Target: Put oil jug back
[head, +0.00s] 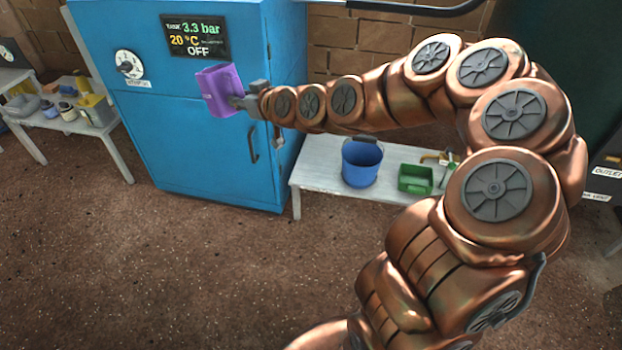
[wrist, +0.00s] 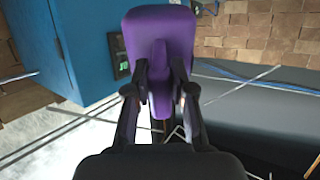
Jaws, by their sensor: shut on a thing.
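A purple jug (head: 219,90), which I take to be the oil jug, is held up in front of the blue cabinet (head: 205,140). In the head view it looks slightly tilted. My gripper (head: 240,101) is at the jug's right side and shut on it. In the wrist view the purple jug (wrist: 160,30) fills the top middle, and both fingers of my gripper (wrist: 160,92) close on a narrow purple part, seemingly its handle. The far side of the jug is hidden.
A white bench (head: 325,165) right of the cabinet bears a blue bucket (head: 361,165) and a green bin (head: 415,179). A left table (head: 60,118) holds several small containers and a yellow-grey box (head: 97,109). A display (head: 195,36) reads 3.3 bar, OFF. The front floor is clear.

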